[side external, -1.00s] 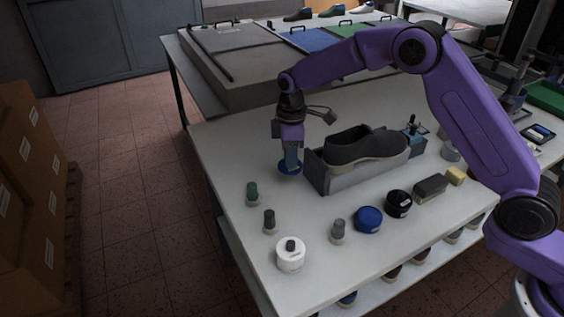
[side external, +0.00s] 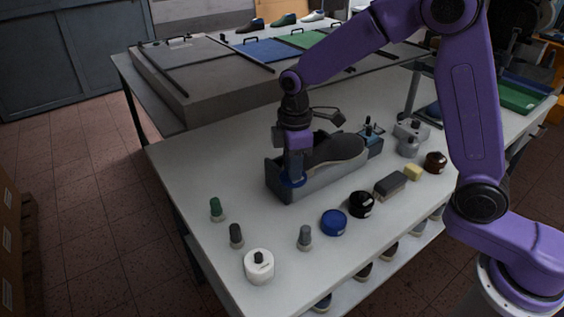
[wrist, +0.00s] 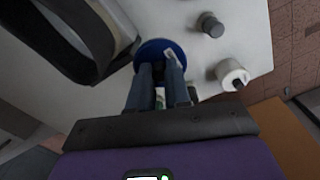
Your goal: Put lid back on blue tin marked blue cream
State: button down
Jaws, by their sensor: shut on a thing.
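My gripper (side external: 292,178) is shut on a round blue lid (side external: 288,182), held flat below the fingers. It appears in front of the left end of the grey shoe holder; the gap between them is unclear. In the wrist view the lid (wrist: 152,46) shows beyond the fingertips (wrist: 160,66), with a small pale patch by its right edge. A round blue tin (side external: 333,223) stands on the table, to the right of and nearer the camera than my gripper. Its marking is too small to read.
The grey holder (side external: 316,185) bears a dark shoe (side external: 336,150). A black tin (side external: 361,205), a brush (side external: 390,186) and a yellow block (side external: 413,172) stand right of the blue tin. Small bottles (side external: 305,238) and a white pot (side external: 259,266) stand left. Bare table lies between.

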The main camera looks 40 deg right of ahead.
jog(key=s+d+f, duration=0.3)
jog(key=s+d, duration=0.3)
jog(key=s, duration=0.3)
jog(key=shift+w+f, duration=0.1)
jog(key=shift+f, duration=2.75)
jog(key=shift+f, duration=0.2)
jog(key=c, duration=0.5)
grip_release()
notch_tip(320, 180, up, 7)
dwell(1.1)
